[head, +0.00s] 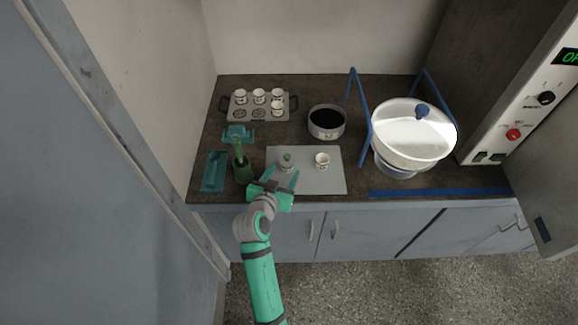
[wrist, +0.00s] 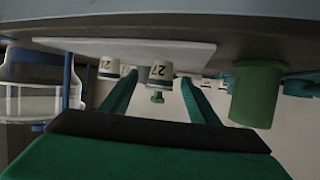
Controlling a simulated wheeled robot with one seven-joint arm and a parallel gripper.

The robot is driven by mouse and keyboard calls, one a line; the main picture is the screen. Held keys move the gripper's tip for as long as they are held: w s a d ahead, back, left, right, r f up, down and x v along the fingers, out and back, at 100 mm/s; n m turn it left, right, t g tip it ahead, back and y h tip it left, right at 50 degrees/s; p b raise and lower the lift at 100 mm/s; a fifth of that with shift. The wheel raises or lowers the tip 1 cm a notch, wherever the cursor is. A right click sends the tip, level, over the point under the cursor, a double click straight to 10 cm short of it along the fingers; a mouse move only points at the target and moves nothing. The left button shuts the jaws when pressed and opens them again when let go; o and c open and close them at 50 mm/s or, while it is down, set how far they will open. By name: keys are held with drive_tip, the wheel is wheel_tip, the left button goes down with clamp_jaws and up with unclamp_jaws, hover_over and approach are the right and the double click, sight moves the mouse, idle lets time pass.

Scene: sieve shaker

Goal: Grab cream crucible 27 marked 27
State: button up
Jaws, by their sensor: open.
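Cream crucible 27 (head: 287,167) stands on the light grey mat (head: 333,184), with a green knob on top. In the wrist view, crucible 27 (wrist: 161,71) shows its dark "27" and appears upside down, between the finger lines. My gripper (head: 282,177) is open and empty, its two teal fingers reaching from the front edge towards the crucible. In the wrist view the fingertips of my gripper (wrist: 160,80) lie on either side of it, not visibly touching. A second cream crucible, marked 21 (head: 322,160), stands to its right on the mat.
Behind are a rack (head: 289,115) with several crucibles and a dark-filled pot (head: 326,123).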

sight(285, 168)
drive_tip(key=shift+w+f, duration=0.15)
drive_tip(key=shift+w, duration=0.35)
drive_tip(key=shift+x, duration=2.3)
drive_tip(key=shift+w+r, duration=0.1)
drive_tip(key=shift+r, duration=0.15)
drive_tip(key=c, duration=1.1)
